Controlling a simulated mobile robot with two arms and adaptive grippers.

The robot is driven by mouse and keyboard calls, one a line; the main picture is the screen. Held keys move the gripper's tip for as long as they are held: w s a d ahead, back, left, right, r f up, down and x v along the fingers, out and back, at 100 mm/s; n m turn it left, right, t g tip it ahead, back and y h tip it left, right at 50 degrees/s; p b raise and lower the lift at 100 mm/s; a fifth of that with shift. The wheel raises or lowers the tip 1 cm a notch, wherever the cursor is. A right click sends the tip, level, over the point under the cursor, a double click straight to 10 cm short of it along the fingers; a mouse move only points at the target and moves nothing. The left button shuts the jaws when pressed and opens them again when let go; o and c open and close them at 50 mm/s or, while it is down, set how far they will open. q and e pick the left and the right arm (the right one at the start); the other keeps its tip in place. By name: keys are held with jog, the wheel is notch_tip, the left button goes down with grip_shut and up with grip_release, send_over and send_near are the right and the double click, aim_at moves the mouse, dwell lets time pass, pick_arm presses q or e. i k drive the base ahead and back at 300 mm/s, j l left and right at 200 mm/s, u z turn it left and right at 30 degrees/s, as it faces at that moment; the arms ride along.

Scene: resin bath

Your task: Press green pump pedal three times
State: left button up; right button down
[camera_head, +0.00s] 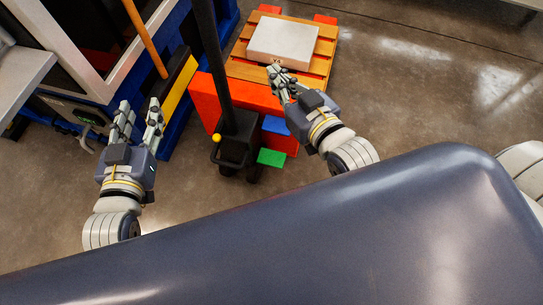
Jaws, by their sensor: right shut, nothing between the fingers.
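The green pump pedal (271,157) sticks out low at the side of the black pump unit (236,146) of a pallet jack. A blue pedal (276,125) sits just beyond it. My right gripper (275,75) is shut and empty, above the red and wooden area beyond the pedals; its wrist is to the right of the green pedal. My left gripper (139,108) is open and empty, to the left of the pump unit. Neither gripper appears to touch the green pedal.
The jack's black handle (212,60) rises from the pump unit. A wooden pallet (238,52) carries a pale block (283,42). A blue-framed machine with a yellow-black strip (180,86) stands at left. Bare floor (440,100) lies to the right.

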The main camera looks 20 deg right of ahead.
aim_at(267, 157)
jog(key=j+z, duration=0.1)
jog(key=z, duration=0.3)
jog(key=j+z, duration=0.1)
jog(key=z, duration=0.35)
jog(key=k+z, duration=0.1)
jog(key=z, duration=0.3)
jog(key=k+j+z, duration=0.1)
jog(key=z, duration=0.3)
jog(key=i+j, duration=0.15)
jog(key=j, duration=0.15)
jog(key=i+j, duration=0.1)
jog(key=j, duration=0.2)
